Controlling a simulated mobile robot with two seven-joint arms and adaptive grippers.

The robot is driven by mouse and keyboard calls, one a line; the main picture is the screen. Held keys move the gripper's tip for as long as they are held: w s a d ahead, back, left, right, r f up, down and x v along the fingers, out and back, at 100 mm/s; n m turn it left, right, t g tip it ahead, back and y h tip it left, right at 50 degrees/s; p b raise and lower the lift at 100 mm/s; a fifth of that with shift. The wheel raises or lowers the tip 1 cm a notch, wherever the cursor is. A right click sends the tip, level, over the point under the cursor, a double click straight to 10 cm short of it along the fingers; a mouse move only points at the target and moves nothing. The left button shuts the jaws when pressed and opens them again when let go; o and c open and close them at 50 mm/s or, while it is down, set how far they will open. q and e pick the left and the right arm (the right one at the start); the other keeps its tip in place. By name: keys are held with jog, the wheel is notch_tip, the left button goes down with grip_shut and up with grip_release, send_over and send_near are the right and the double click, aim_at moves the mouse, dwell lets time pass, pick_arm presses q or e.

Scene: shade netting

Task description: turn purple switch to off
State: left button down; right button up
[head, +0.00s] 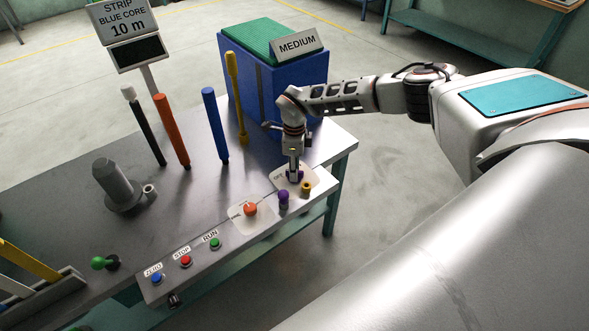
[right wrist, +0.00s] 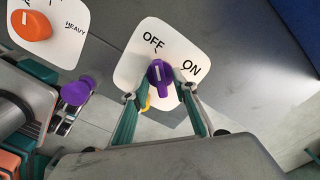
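The purple switch (right wrist: 160,75) sits on a white plate (right wrist: 133,68) marked OFF at the upper left and ON at the right. A white line on its knob runs roughly up and down in the right wrist view; I cannot tell its exact setting. In the head view, the switch (head: 300,175) is partly hidden by my right gripper (head: 294,172), which points down over it. The right wrist view shows the gripper (right wrist: 157,92) open, with one finger on each side of the knob and gaps between. My left gripper is not in view.
A second purple knob (head: 284,196) and a yellow knob (head: 306,188) stand close by on the panel's front edge. An orange dial (head: 250,209) is to the left. A tall yellow post (head: 237,95) and a blue box (head: 262,85) stand behind.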

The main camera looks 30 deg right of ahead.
notch_tip(320, 180, up, 12)
dwell(0.5)
jog(key=shift+f, duration=0.1)
